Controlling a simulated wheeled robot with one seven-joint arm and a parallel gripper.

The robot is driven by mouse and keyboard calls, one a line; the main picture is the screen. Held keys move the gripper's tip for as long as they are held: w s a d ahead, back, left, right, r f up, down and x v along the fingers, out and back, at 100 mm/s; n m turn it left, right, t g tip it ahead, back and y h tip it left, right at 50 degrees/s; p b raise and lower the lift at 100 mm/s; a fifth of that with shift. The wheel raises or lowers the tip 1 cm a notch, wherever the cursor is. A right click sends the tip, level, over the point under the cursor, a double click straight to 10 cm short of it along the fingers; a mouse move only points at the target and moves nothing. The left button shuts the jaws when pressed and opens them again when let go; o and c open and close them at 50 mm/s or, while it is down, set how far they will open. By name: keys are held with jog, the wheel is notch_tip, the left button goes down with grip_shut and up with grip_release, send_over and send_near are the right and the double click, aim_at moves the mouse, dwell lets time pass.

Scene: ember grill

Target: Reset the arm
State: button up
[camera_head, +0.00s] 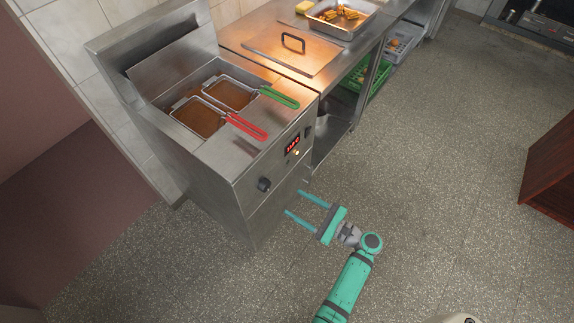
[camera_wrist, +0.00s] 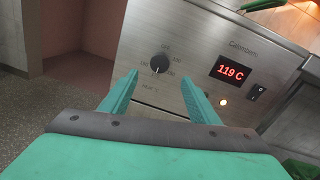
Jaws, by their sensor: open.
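My gripper (camera_head: 301,209) is teal, open and empty, in front of the fryer's front panel in the head view. In the wrist view my gripper (camera_wrist: 160,95) has its two fingers apart, with the fryer's black knob (camera_wrist: 160,63) showing between and beyond them. I cannot tell whether a finger touches the panel. The steel fryer (camera_head: 215,165) holds two baskets in brown oil, one with a red handle (camera_head: 247,127) and one with a green handle (camera_head: 279,97). The lit display (camera_wrist: 231,72) reads 119 C, with a black switch (camera_wrist: 257,91) and a glowing lamp (camera_wrist: 223,102) beside it.
A steel counter (camera_head: 250,35) adjoins the fryer, with a lid (camera_head: 292,48) and a food tray (camera_head: 325,22) on it. A green crate (camera_head: 378,78) and a grey crate (camera_head: 402,45) sit below. A reddish-brown cabinet (camera_head: 552,170) stands at right. The floor between is clear.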

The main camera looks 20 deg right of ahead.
jog(key=s+a+f+n+g+h, duration=0.35)
jog(key=s+f, duration=0.25)
jog(key=f, duration=0.2)
jog(key=s+a+f+n+g+h, duration=0.2)
jog(key=s+a+f+n+h, duration=0.1)
jog(key=s+a+f, duration=0.3)
jog(key=s+a+r+n+h, duration=0.1)
jog(key=s+a+n+h, duration=0.1)
jog(key=s+n+h, duration=0.35)
jog(key=s+a+r+n+t, duration=0.2)
jog(key=r+n, duration=0.3)
jog(key=r, duration=0.3)
jog(key=s+a+r+n+t+y, duration=0.1)
jog(key=s+a+r+n+t, duration=0.1)
jog(key=r, duration=0.7)
jog(key=s+a+r+n+t+y, duration=0.1)
jog(key=s+a+r+n, duration=0.3)
jog(key=r+n, duration=0.4)
jog(key=shift+s+a+r+t, duration=0.3)
jog(key=shift+a+r+t, duration=0.2)
jog(key=shift+a, duration=0.25)
